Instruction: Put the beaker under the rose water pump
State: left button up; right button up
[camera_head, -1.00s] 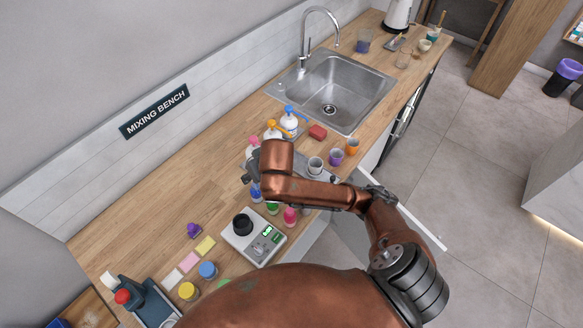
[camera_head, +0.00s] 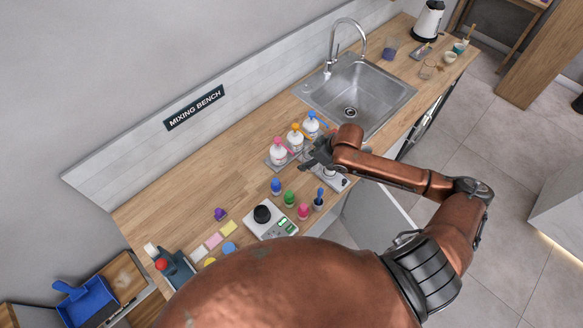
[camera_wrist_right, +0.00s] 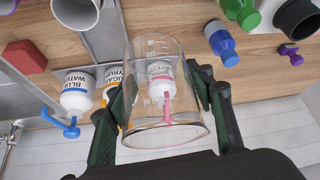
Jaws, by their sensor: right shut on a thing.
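The clear glass beaker (camera_wrist_right: 165,125) is between the fingers of my right gripper (camera_wrist_right: 163,90) in the right wrist view, and the gripper is shut on it. In the head view my right gripper (camera_head: 318,155) is just right of the pump bottles; I cannot make out the beaker there. The pink-pump rose water bottle (camera_head: 278,153) stands at the near end of the row. It shows through the beaker's glass in the wrist view (camera_wrist_right: 160,72); its label is only partly readable. My left gripper is out of view.
The sugar syrup bottle with the orange pump (camera_head: 295,138) and water bottle with the blue pump (camera_head: 312,125) stand beside it. Small coloured bottles (camera_head: 289,199) and a scale (camera_head: 271,222) are nearer. A red block (camera_wrist_right: 22,58) and a grey cup (camera_wrist_right: 76,12) show in the wrist view.

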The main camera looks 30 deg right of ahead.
notch_tip(320, 180, down, 10)
jog(key=shift+f+p, duration=0.25)
jog(key=shift+p, duration=0.25)
jog(key=w, duration=0.1)
jog(key=w+a, duration=0.2)
jog(key=shift+f+p, duration=0.25)
jog(key=shift+p, duration=0.15)
jog(key=shift+w+a, duration=0.25)
jog(key=shift+w, duration=0.3)
jog(key=shift+w+a+p, duration=0.2)
jog(key=shift+w+a, duration=0.15)
jog(key=shift+w, duration=0.2)
jog(key=shift+w+a+p, duration=0.2)
jog(key=shift+w+a, duration=0.15)
jog(key=shift+w, duration=0.2)
jog(key=shift+w+a+f+p, duration=0.2)
jog(key=shift+w+f+p, duration=0.15)
jog(key=shift+f, duration=0.35)
jog(key=shift+s+d, duration=0.1)
jog(key=o, duration=1.2)
